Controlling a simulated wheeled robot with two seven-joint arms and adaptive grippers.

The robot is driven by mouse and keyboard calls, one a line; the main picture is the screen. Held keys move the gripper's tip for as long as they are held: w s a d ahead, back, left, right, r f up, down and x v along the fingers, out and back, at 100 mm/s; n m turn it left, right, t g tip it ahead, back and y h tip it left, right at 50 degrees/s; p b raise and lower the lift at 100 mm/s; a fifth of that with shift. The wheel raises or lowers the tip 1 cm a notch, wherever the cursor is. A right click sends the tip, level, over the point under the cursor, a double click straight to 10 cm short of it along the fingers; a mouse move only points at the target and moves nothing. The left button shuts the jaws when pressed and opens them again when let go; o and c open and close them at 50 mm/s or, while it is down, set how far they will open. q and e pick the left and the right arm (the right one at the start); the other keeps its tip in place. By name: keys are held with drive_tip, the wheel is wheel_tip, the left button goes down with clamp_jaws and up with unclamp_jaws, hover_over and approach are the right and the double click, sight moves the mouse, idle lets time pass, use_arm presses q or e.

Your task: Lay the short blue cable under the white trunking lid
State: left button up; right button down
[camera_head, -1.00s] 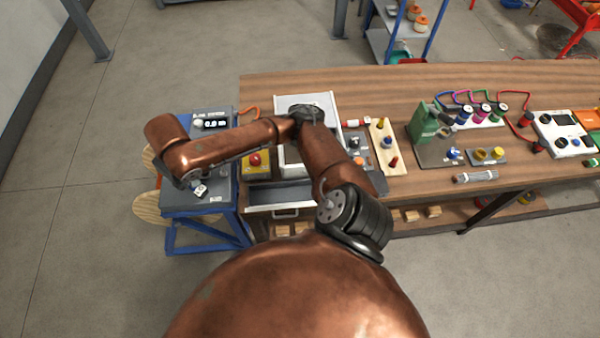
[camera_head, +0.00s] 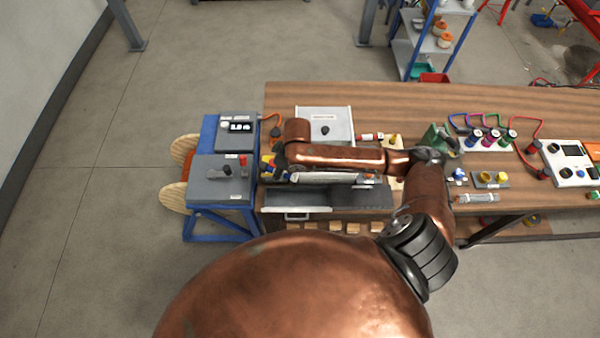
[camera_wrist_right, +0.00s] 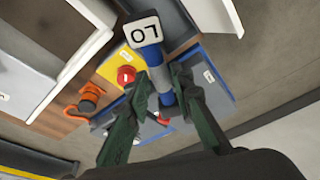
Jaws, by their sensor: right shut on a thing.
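In the head view my copper arm reaches left across the bench, and the gripper's end is partly hidden near the yellow box. My left gripper is not in view.
A yellow box with a red button (camera_wrist_right: 125,75) and an orange part with a black knob (camera_wrist_right: 88,97) lie below the gripper. A blue stand (camera_head: 215,222) with grey boxes stands left.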

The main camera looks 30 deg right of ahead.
sight(298, 179)
drive_tip(key=s+d+f+n+p, duration=0.1)
drive_tip(key=s+n+p, duration=0.1)
drive_tip(key=s+d+f+n+p, duration=0.2)
drive_tip(key=p, duration=0.1)
drive_tip(key=shift+s+d+f+g+y+p, duration=0.2)
drive_tip(key=shift+d+g+y+p, duration=0.1)
drive_tip(key=shift+g+p, duration=0.1)
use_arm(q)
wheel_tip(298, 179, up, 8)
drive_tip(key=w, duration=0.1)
use_arm(e)
drive_tip(key=shift+s+d+f+n, duration=0.2)
drive_tip(key=shift+s+f+n, duration=0.15)
drive_tip(key=shift+f+n, duration=0.05)
use_arm(q)
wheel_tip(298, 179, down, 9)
drive_tip(key=b, duration=0.8)
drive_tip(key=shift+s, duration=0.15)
use_arm(e)
wheel_tip(298, 179, down, 8)
drive_tip(key=shift+r, duration=0.1)
use_arm(q)
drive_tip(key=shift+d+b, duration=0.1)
drive_tip(key=shift+b, duration=0.2)
use_arm(e)
drive_tip(key=shift+f, duration=0.35)
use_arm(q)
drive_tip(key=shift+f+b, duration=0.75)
use_arm(e)
drive_tip(key=shift+f, duration=2.1)
